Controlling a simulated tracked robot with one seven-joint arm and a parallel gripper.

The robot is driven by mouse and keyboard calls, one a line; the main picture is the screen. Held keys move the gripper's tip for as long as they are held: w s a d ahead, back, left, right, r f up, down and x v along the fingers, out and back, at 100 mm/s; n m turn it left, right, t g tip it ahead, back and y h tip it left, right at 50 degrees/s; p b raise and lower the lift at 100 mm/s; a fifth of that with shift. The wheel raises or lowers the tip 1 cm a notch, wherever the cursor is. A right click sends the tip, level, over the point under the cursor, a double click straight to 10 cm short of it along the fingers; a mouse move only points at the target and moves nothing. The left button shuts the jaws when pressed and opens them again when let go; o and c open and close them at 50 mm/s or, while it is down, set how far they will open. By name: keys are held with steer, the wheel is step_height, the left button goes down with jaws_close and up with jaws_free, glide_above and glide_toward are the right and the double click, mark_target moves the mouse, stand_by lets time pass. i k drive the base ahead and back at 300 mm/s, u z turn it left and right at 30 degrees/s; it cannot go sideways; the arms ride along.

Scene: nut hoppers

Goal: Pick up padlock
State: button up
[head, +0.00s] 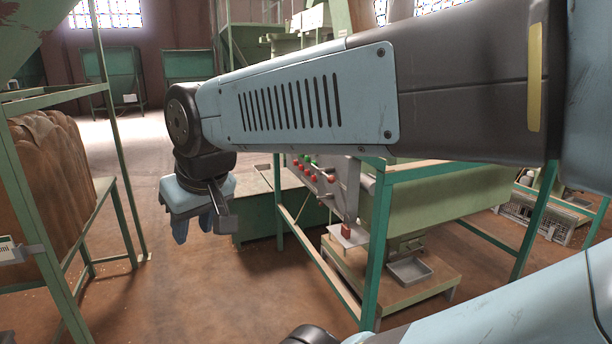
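My gripper (192,228) hangs from the end of my arm, left of the middle, pointing down in front of the floor. I cannot make out a padlock for certain. A small reddish-brown block (346,230) sits on a grey plate on the green machine right of the gripper; it is too small to identify. My arm crosses the upper picture and hides much behind it.
A green-framed machine (384,235) with red and green buttons (308,162) stands right of my gripper. A metal tray (409,269) rests low on it. Left is a green frame (117,215) with a brown sack (50,180). Brown floor (215,290) is open between them.

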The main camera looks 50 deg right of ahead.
mark_target(346, 231)
steer(key=u, duration=1.85)
steer(key=i, duration=0.1)
steer(key=z, duration=3.25)
steer(key=k, duration=0.9)
steer(key=z, duration=0.2)
steer(key=i, duration=0.95)
steer(key=u, duration=0.1)
